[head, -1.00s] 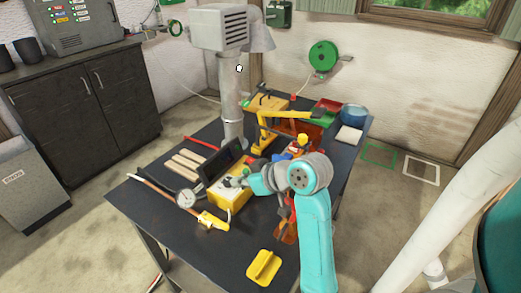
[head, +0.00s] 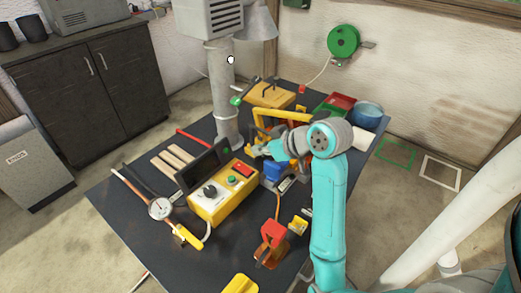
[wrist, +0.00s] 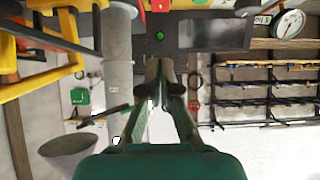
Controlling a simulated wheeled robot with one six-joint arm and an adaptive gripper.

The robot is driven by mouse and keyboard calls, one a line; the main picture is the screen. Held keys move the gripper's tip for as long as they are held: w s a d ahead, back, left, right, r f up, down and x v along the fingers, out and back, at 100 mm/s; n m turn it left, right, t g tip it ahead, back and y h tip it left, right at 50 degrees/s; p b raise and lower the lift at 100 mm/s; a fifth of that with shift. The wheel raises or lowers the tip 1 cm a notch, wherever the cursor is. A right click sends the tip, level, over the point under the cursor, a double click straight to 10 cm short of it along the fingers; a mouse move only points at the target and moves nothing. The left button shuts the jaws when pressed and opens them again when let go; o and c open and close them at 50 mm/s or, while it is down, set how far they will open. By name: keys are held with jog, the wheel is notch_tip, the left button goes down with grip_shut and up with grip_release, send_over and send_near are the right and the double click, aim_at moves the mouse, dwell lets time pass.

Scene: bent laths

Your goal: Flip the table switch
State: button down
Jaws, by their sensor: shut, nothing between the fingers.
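The yellow control box (head: 205,211) stands on the dark table (head: 135,232), with a black knob (head: 210,191), a green button (head: 231,181) and a red switch (head: 243,170) on its top. I cannot tell which way the red switch is set. My gripper (head: 257,151) is shut and empty, beyond the box's red-switch end and apart from it in the head view.
A dark screen (head: 203,164) stands behind the box. A dial gauge (head: 160,208) lies left of it. A yellow frame (head: 270,116) and blue item (head: 278,171) crowd the area by my gripper. A grey column (head: 222,95) rises behind.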

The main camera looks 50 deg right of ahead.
send_over(238, 164)
jog(key=s, duration=0.2)
notch_tip(238, 164, down, 5)
jog(key=shift+s+r, duration=0.1)
jog(key=shift+s, duration=0.05)
notch_tip(238, 164, down, 2)
jog(key=shift+f, duration=0.85)
jog(key=shift+w, duration=0.2)
jog(key=shift+w+f, duration=0.15)
jog(key=shift+f, duration=0.3)
jog(key=shift+w, duration=0.25)
jog(key=shift+f, duration=0.15)
jog(key=shift+s, duration=0.2)
